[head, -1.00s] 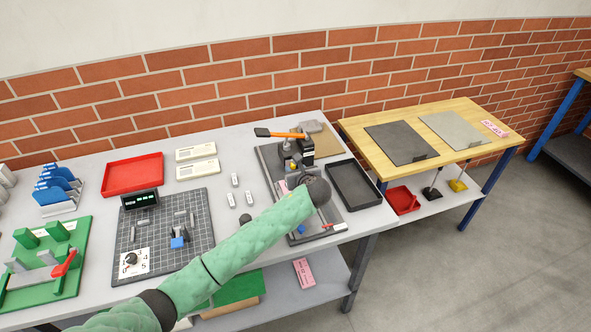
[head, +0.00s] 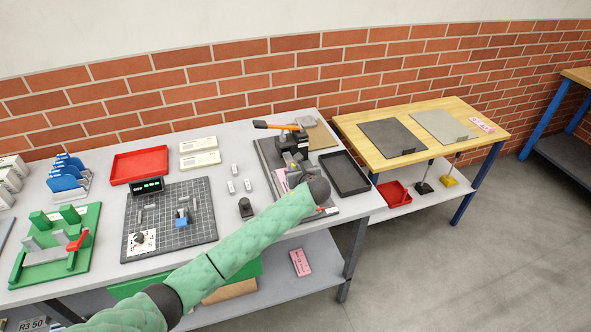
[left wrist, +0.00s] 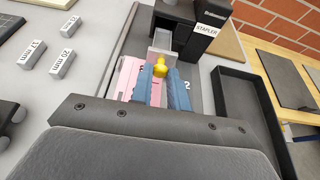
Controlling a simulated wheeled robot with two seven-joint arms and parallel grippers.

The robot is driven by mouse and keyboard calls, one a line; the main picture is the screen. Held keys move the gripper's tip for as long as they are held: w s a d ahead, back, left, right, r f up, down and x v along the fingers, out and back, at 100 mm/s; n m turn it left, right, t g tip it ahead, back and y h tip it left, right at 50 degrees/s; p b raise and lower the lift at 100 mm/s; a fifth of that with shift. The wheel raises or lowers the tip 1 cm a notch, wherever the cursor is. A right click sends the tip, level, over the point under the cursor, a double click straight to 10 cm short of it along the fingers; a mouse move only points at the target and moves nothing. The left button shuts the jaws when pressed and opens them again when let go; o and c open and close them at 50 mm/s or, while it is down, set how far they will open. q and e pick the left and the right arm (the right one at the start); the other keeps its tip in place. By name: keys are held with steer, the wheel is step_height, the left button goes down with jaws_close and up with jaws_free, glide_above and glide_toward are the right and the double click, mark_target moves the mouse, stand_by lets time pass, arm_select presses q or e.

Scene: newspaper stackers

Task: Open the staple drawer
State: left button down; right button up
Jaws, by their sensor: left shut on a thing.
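The black stapler (head: 299,142) with an orange lever (head: 276,126) stands at the right end of the grey table. In the left wrist view its post (left wrist: 205,33) carries a STAPLER label. A grey staple drawer (left wrist: 161,46) with a yellow knob (left wrist: 160,66) faces my left gripper. My left gripper (left wrist: 160,84) has its blue fingers shut on the yellow knob, one on each side. In the head view my left gripper (head: 298,176) is partly hidden by its own wrist. How far the drawer is out is hard to tell. My right gripper is not in view.
A pink block (left wrist: 129,75) lies just left of the fingers. A black tray (head: 344,174) is right of the stapler. Small labelled white blocks (left wrist: 62,64) stand to the left. A gridded mat (head: 184,235) and red tray (head: 139,168) lie farther left.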

arm_select(q)
steer(key=shift+s+d, duration=0.1)
steer(key=shift+s, duration=0.1)
steer(key=shift+s+r, duration=0.1)
steer(key=shift+s, duration=0.05)
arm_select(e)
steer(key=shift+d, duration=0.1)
arm_select(q)
steer(key=c, duration=1.4)
jaws_free()
steer(key=shift+o, duration=0.2)
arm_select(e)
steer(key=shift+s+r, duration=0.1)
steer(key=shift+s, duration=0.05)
